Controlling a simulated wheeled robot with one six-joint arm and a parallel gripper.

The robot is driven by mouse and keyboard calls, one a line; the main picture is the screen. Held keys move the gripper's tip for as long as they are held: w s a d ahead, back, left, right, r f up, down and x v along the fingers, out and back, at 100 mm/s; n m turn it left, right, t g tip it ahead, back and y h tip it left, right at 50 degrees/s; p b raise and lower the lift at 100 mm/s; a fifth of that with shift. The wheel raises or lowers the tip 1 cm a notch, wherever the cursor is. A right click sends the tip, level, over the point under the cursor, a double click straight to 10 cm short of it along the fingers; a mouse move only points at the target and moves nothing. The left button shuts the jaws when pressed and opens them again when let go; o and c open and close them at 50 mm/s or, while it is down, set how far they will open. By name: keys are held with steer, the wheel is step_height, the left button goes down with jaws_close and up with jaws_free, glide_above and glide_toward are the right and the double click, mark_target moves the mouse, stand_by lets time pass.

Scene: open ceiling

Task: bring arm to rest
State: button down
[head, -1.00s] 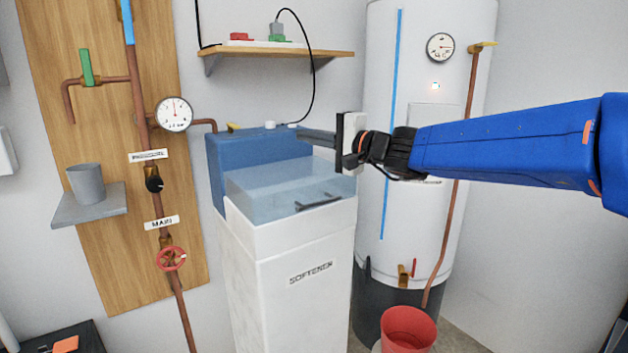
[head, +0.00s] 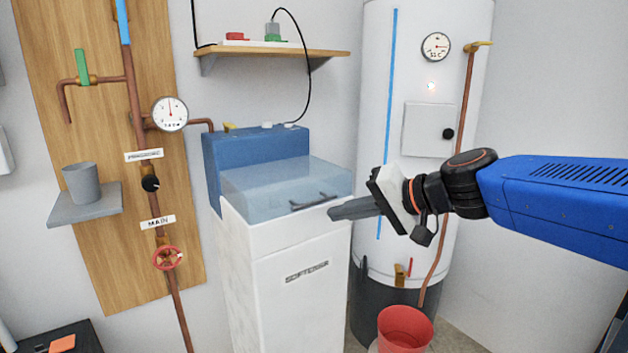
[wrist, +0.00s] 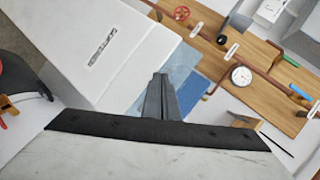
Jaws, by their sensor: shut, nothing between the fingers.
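My gripper (head: 335,212) is shut and empty, at the right front of the white softener cabinet (head: 295,290) in the head view. Its fingers point left and overlap the cabinet's upper right edge in the picture; I cannot tell whether they touch it. My blue arm comes in from the right, in front of the white tank (head: 385,65). In the wrist view my shut fingers (wrist: 160,80) appear against the softener's blue lid, with the cabinet (wrist: 105,60) to the left.
A red bucket (head: 405,330) stands on the floor below my arm. A wooden shelf (head: 270,57) holds small items above the softener. A pipe board (head: 85,130) with gauge (head: 170,113) and red valve wheel (head: 167,257) is at left. The right wall side looks clear.

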steer(key=s+d+f+n+g+h, duration=0.2)
steer(key=s+d+f+h, duration=0.8)
steer(key=s+d+f, duration=0.9)
steer(key=s+d, duration=0.1)
steer(key=d, duration=0.3)
steer(key=shift+f+n+h, duration=0.25)
steer(key=shift+n+h, duration=0.05)
steer(key=shift+s+d, duration=0.1)
stand_by(0.3)
